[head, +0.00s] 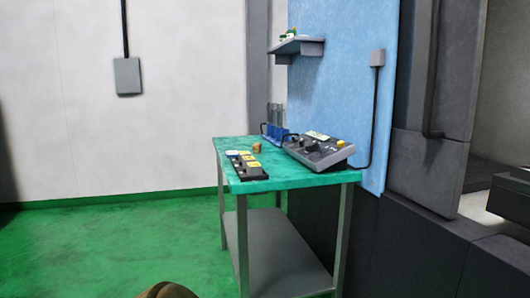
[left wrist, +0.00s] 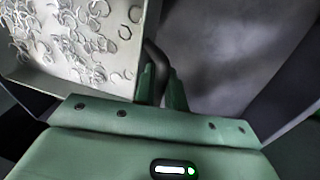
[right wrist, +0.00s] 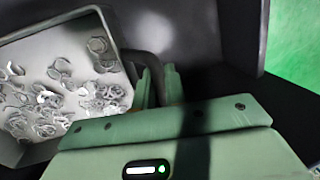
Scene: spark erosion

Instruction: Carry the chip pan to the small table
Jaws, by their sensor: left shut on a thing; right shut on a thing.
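The chip pan (left wrist: 70,88) is a pale shallow tray with many curled metal chips in it. It shows at the upper left of the left wrist view and also in the right wrist view (right wrist: 84,136). My left gripper (left wrist: 163,85) is shut on a dark handle at the pan's edge. My right gripper (right wrist: 157,85) is shut on another dark handle of the pan. The small table (head: 290,181) has a green top and a grey lower shelf and stands right of centre in the head view. The pan and both grippers are out of the head view.
On the table are a grey control box (head: 318,151), a black tray with coloured labels (head: 246,166), a small tan block (head: 257,147) and a blue rack (head: 275,131). Dark machine panels (head: 410,240) stand at right. Green floor (head: 120,245) is open at left.

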